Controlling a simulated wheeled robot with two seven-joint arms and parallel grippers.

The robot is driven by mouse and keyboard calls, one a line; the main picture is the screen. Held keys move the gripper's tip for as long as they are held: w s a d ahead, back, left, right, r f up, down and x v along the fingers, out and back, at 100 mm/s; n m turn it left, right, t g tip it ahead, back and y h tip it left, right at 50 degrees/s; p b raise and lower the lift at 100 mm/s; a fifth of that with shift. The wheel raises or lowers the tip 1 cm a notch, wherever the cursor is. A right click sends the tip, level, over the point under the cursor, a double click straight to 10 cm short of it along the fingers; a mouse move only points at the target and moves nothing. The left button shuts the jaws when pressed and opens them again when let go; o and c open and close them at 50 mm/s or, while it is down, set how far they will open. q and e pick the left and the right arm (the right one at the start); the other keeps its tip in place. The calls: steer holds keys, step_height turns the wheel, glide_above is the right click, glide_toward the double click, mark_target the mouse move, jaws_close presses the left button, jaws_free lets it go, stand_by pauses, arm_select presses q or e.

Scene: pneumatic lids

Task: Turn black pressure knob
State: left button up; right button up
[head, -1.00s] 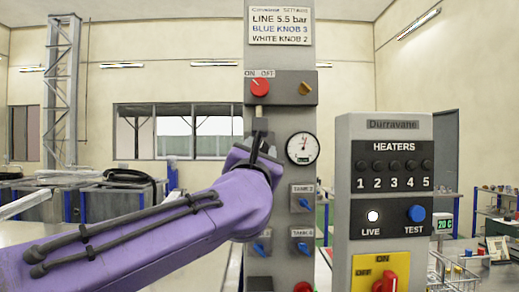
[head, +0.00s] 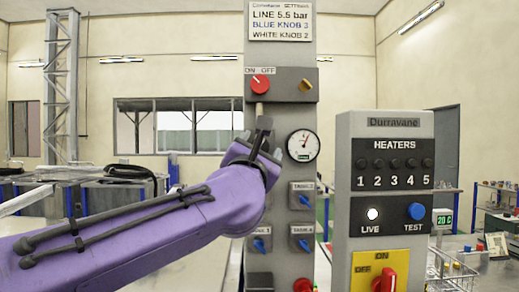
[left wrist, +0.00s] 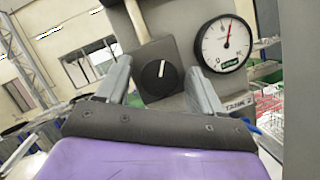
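The black pressure knob (left wrist: 158,70) is round with a white pointer line that points nearly straight up. It sits on a dark square block on the grey column, left of the gauge, in the left wrist view. My left gripper (left wrist: 160,88) is open, with one finger to each side of the knob in that picture; I cannot tell whether either touches it. In the head view my purple left arm and gripper (head: 261,138) are in front of the column and hide the knob. The white pressure gauge (head: 303,146) has a red needle pointing up and slightly right. My right gripper is not in view.
The column carries a red ON/OFF knob (head: 260,84) above and several blue tank knobs below. The settings sign (head: 281,21) is at its top. A grey heater panel (head: 341,190) stands close to the right, with a red switch (head: 386,280).

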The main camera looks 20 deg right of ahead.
arm_select(q)
steer(key=b+v, duration=0.6)
steer(key=v, duration=0.4)
steer(key=shift+s, duration=0.2)
steer(key=shift+a+f, duration=0.1)
steer(key=shift+f, duration=0.05)
